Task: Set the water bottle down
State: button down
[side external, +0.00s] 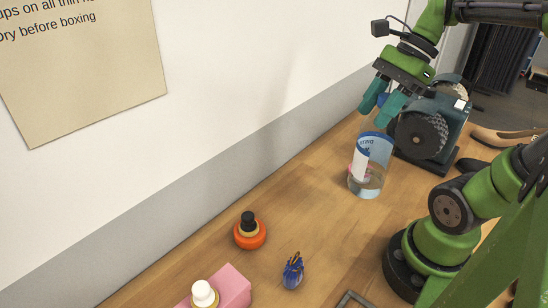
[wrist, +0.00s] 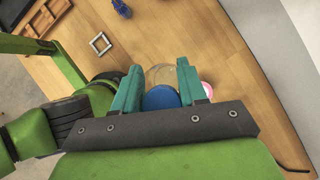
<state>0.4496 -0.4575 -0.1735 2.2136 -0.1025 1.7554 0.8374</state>
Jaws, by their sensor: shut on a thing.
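The water bottle (side external: 372,178) is clear, with a white and blue label, and stands about upright in the side view. Its blue cap (wrist: 162,97) sits between the teal fingers in the wrist view, with the clear body (wrist: 158,72) showing past it. My gripper (side external: 376,108) points down over the bottle, shut on its top end. The fingers partly hide the cap and neck in the side view. The bottle's base is at or just above the wooden table (side external: 310,205); I cannot tell whether it touches.
A bench grinder (side external: 425,135) stands close right of the bottle, and a pink item (wrist: 207,90) is close by. An orange bottle (side external: 250,233), a blue object (side external: 293,271), a pink box (side external: 232,287) and a square metal frame (wrist: 100,43) lie farther off. Bare table lies between.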

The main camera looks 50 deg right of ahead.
jog(key=s+a+f+n+g, duration=0.1)
jog(key=s+a+f+n, duration=0.1)
jog(key=s+f+n, duration=0.1)
jog(key=w+f, duration=0.2)
jog(key=w, duration=0.5)
jog(key=w+f, duration=0.3)
jog(key=w, duration=0.5)
jog(key=shift+w+d+n+g+y, duration=0.25)
jog(key=shift+d+n+g+y, duration=0.05)
jog(key=shift+d+g+y, duration=0.15)
jog(key=shift+f, duration=0.15)
jog(key=c, duration=0.6)
grip_release()
